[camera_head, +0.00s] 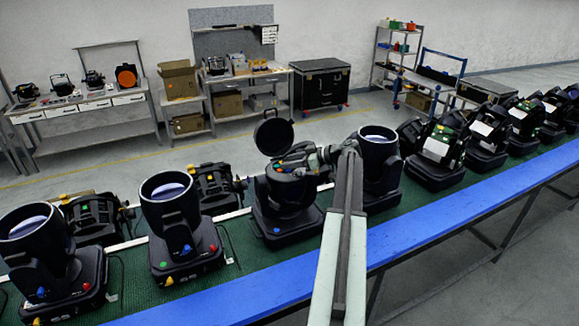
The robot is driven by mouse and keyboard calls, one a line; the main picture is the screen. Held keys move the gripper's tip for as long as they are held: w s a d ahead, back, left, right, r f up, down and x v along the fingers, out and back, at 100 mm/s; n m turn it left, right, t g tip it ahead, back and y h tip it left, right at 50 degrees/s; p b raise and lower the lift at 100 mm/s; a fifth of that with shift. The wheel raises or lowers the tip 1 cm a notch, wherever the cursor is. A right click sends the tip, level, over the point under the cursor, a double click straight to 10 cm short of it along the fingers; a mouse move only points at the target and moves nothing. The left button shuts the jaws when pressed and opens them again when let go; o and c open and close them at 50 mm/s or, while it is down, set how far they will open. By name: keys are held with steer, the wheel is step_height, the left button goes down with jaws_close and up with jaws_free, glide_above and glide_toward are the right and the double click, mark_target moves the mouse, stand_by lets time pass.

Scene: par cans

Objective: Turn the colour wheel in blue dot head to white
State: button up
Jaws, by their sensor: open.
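A black moving head (284,213) stands mid-bench with a blue dot (276,231) low on its front. Its round black lid (273,136) is swung up, so its top is open. Small coloured parts show at the opening; I cannot make out a colour wheel or which colour is set. My arm comes up from the bottom and bends left behind this head's right side. My gripper (297,161) is open at the head's open top, small and dark against it. I cannot tell whether it touches anything inside.
Closed heads stand to the left (175,225) and right (378,160), with more along the green bench top (225,268). Some of them also carry blue dots. A blue rail (440,225) runs along the near edge. Workbenches, a black case (321,88) and shelves stand behind, across open floor.

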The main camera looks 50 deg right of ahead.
steer(key=shift+w+a+f, duration=0.15)
steer(key=shift+w, duration=0.2)
steer(key=shift+s, duration=0.1)
jaws_close()
steer(key=shift+a+m+h, duration=0.15)
steer(key=shift+m+h, duration=0.15)
steer(key=shift+h, duration=0.1)
steer(key=shift+s+a+m+t+h, duration=0.1)
steer(key=shift+a+m+t+h, duration=0.1)
steer(key=shift+m+h, duration=0.3)
steer(key=shift+s+a+m+t+h, duration=0.1)
steer(key=shift+m+t+h, duration=0.1)
steer(key=shift+m+h, duration=0.25)
steer(key=m+h, duration=0.3)
steer(key=h, duration=0.1)
steer(key=shift+a, duration=0.2)
steer(key=m+h, duration=0.2)
steer(key=m+g+h, duration=0.1)
steer(key=m+h, duration=0.1)
steer(key=m+g+h, duration=0.1)
steer(key=m+h, duration=0.1)
steer(key=shift+w+a+h, duration=0.15)
steer(key=shift+w+h, duration=0.1)
steer(key=shift+w, duration=0.05)
steer(key=shift+m+g, duration=0.35)
steer(key=shift+g, duration=0.05)
